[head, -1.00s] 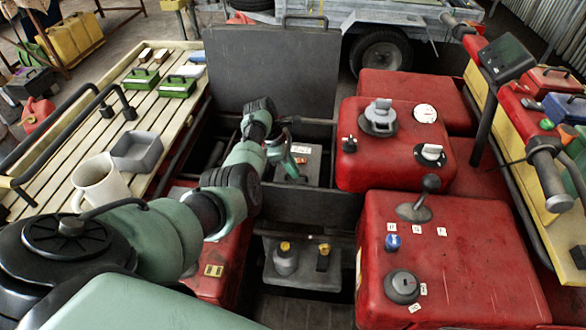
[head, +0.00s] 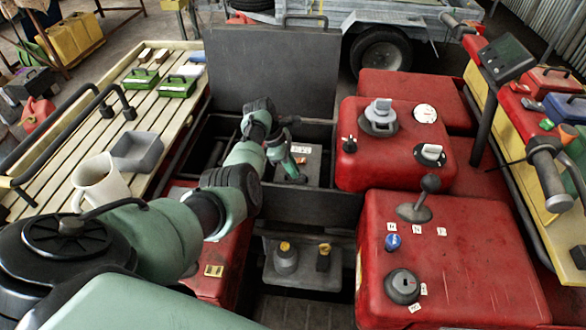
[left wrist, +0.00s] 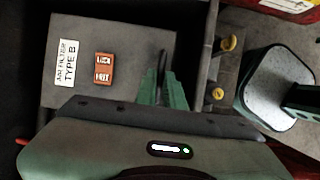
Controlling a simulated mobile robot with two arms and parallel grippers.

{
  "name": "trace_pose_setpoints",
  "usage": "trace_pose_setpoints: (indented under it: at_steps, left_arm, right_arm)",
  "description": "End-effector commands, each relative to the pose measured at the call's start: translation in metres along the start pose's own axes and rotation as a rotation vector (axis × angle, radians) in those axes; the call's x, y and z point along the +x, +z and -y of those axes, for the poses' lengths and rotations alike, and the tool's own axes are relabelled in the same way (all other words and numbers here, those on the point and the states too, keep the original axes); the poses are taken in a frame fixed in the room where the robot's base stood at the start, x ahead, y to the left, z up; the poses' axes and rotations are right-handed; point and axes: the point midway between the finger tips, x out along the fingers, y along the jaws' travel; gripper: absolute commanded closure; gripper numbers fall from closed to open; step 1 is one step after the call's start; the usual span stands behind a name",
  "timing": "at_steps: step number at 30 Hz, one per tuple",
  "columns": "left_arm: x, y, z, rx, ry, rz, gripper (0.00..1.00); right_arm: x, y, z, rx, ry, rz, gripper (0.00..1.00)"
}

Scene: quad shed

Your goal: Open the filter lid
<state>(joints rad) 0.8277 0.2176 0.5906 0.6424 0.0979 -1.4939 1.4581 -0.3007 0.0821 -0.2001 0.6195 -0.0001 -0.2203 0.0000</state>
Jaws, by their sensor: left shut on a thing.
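The filter lid (left wrist: 128,78) is a grey plate with a white "AIR FILTER TYPE B" label (left wrist: 65,63) and an orange latch piece (left wrist: 104,68) marked with small words. It also shows in the head view (head: 312,160), in the open bay, partly hidden by my arm. My left gripper (left wrist: 165,88) is over the lid's edge in the left wrist view, shut on a thin dark handle (left wrist: 163,60). In the head view the left gripper (head: 296,178) reaches down onto the lid. Whether the lid is raised is hard to tell. My right gripper is not in view.
A dark raised cover (head: 273,75) stands behind the bay. Red tank-like bodywork (head: 460,250) borders it on the right. A slatted rack (head: 100,110) with a mug (head: 100,183) and grey tray (head: 136,150) is on the left. A grey battery-like box (head: 305,272) sits in front.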

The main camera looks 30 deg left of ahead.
Motion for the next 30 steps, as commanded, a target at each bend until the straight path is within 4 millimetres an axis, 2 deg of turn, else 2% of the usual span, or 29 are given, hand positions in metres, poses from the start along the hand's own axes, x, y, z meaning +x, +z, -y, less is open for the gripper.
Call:
trace_pose_setpoints:
  at_steps: [8,16,20,30]
  left_arm:
    - [-0.013,0.005,-0.005,0.001,0.001,-0.001,1.00]
    - [-0.043,0.017,-0.024,0.002,0.009,0.001,1.00]
    - [-0.055,0.022,-0.037,0.002,0.014,0.001,1.00]
    - [-0.074,0.029,-0.060,0.002,0.012,0.000,1.00]
  right_arm:
    - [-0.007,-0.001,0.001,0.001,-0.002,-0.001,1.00]
    - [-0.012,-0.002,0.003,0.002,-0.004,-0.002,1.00]
    - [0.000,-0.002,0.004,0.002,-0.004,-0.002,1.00]
    - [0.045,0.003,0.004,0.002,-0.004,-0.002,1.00]
